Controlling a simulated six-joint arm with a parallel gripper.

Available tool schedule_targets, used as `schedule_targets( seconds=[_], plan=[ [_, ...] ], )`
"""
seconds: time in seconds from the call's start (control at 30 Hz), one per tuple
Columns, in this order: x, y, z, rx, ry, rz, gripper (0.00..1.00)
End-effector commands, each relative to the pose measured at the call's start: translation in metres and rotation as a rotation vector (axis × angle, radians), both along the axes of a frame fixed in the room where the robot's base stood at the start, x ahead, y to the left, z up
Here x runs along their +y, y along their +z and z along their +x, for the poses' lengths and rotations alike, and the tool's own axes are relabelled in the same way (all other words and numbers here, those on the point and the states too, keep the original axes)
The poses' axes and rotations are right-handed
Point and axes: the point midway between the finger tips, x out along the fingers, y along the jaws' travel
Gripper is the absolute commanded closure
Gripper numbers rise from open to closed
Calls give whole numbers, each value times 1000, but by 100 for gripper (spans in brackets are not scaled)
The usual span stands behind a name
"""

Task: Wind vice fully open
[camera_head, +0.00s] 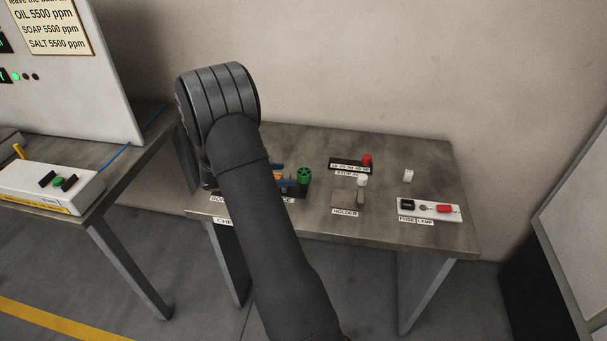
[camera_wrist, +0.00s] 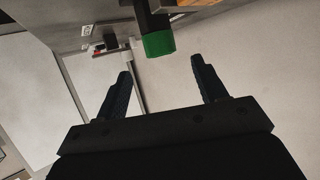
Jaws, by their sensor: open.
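In the head view, a green spoked wheel (camera_head: 304,174) with a dark body under it stands on the workbench, just right of my arm. Blue and orange parts (camera_head: 286,183) beside it show only partly, and my arm hides the rest, so I cannot tell how wide the vice is open. In the wrist view, a green-ended dark cylinder (camera_wrist: 158,43) reaches in from the top. My gripper (camera_wrist: 163,74) is open, with its two dark blue fingers apart and nothing between the tips. The green end lies beyond the tips, roughly midway between them, apart from both.
A white box (camera_head: 45,186) sits on the left table. Wall stands behind.

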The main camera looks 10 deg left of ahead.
Motion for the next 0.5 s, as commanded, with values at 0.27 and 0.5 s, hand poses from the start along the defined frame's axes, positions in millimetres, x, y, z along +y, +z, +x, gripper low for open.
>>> schedule_targets(
  seconds=[0.27, 0.5],
  plan=[
    [-41, -22, 33, 1, -1, -1, 35],
    [-57, -30, 48, -1, 0, -1, 35]
  ],
)
